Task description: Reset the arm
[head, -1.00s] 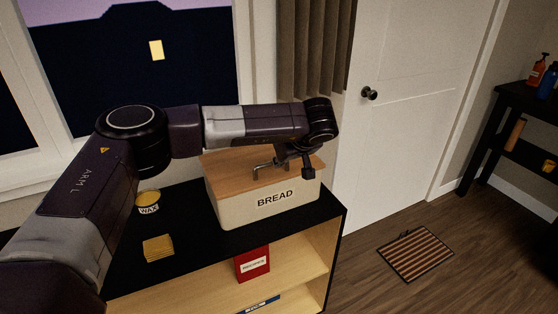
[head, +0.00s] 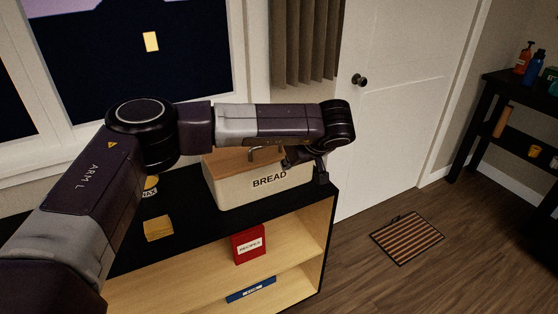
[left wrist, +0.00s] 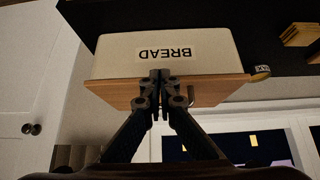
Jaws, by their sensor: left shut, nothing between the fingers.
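My left arm comes in from the left in the head view and reaches across above the shelf top. My left gripper (head: 320,176) is at the right end of the bread box (head: 262,188), in front of it in the picture. In the left wrist view the gripper (left wrist: 160,78) has its fingers together with nothing between them. The white bread box (left wrist: 120,52) with its wooden lid (left wrist: 215,90) appears upside down there, beyond the fingertips. I cannot tell the exact gap to the lid. My right gripper is not in view.
A yellow stack (head: 159,228) and a partly hidden wax tin (head: 151,187) are on the black shelf top (head: 200,239). A red recipes box (head: 249,245) and a blue item (head: 251,289) are on lower shelves. A door (head: 400,100) and a doormat (head: 407,238) are at right.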

